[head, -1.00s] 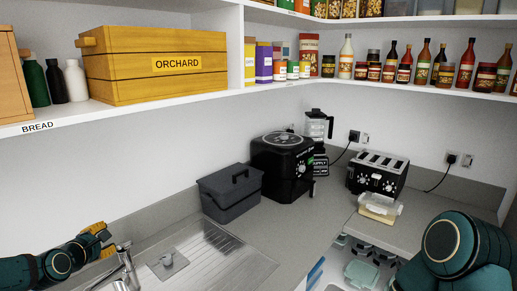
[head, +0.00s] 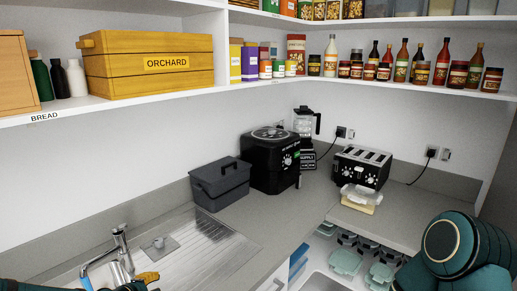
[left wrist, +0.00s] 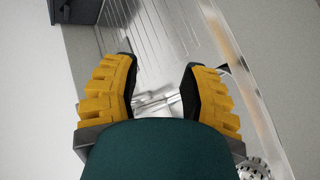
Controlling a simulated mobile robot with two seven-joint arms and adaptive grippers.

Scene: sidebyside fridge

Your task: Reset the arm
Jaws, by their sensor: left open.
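My left arm shows low at the left edge of the head view, and a yellow finger of my left gripper (head: 147,277) shows beside the faucet. In the left wrist view, the two yellow-backed fingers of my left gripper (left wrist: 158,90) are apart, with nothing between them. The ribbed metal drainboard (left wrist: 180,25) lies beyond the fingertips. A teal arm part of mine fills the lower right of the head view. My right gripper does not show.
The faucet (head: 119,240) stands at the sink near my left gripper. A dark grey bin (head: 220,184), a black cooker (head: 270,160) and a toaster (head: 362,167) stand on the counter. A food container (head: 361,198) sits before the toaster. An open drawer (head: 322,265) holds several containers.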

